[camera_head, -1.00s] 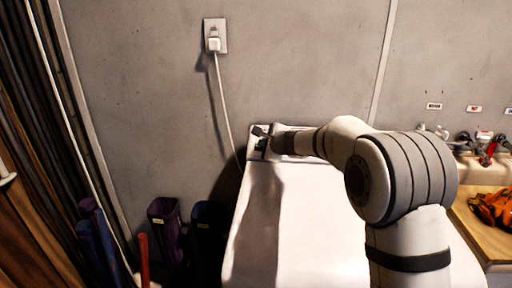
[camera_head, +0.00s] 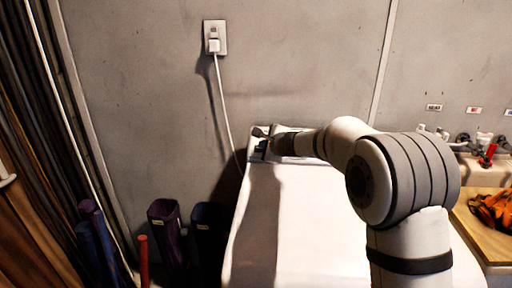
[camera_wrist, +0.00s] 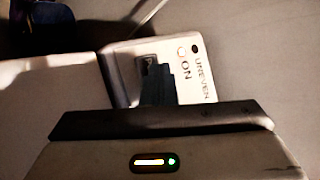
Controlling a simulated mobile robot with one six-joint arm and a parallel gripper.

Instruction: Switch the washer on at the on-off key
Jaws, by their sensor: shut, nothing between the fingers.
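The washer (camera_head: 313,210) is a white box below the grey wall, its raised control panel (camera_head: 292,129) along the back edge. My gripper (camera_head: 262,141) is shut and empty at the panel's left end. In the wrist view, its dark fingers (camera_wrist: 157,88) are over the panel (camera_wrist: 190,80), in front of a small dark grey element (camera_wrist: 149,64). They hide part of it, and I cannot tell whether they touch it or whether it is the on-off key. An orange-ringed lamp (camera_wrist: 182,51) stands by "ON". A dark lamp (camera_wrist: 195,48) stands by "UNEVEN".
A white cord runs from the wall outlet (camera_head: 215,37) down behind the washer. Dark rolled items (camera_head: 164,225) stand on the left. A wooden counter (camera_head: 490,235) with an orange cloth (camera_head: 492,208) and taps (camera_head: 487,153) are on the right.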

